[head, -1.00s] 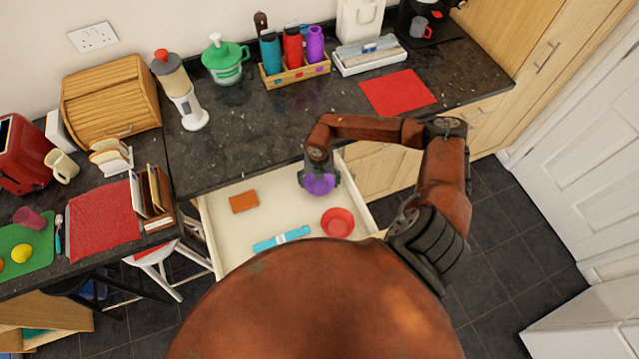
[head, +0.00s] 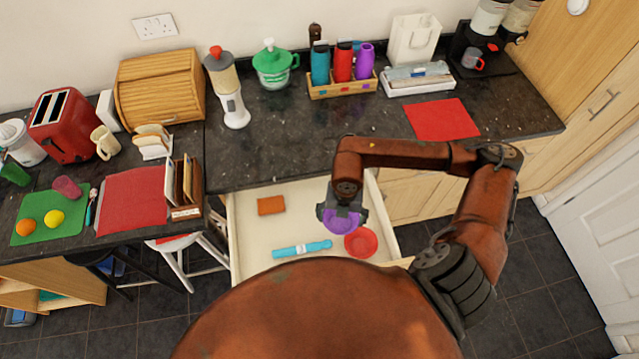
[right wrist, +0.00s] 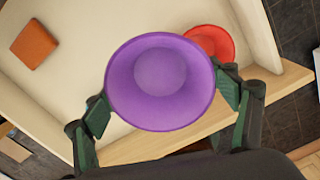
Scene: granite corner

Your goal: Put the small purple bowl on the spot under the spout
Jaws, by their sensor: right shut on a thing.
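The small purple bowl (head: 342,221) is in my right gripper (head: 343,212), over the open drawer. In the right wrist view the purple bowl (right wrist: 160,82) sits between the two fingers of the right gripper (right wrist: 163,98), which press on opposite sides of its rim. I look into the bowl and it is empty. A dispenser (head: 229,92) with a clear hopper, red top and white base stands on the dark worktop, left of the gripper. Its spout and the spot under it are too small to make out clearly. My left gripper is not in view.
The open drawer (head: 247,232) holds a red bowl (head: 361,242), an orange-brown block (head: 271,205) and a blue item (head: 302,249).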

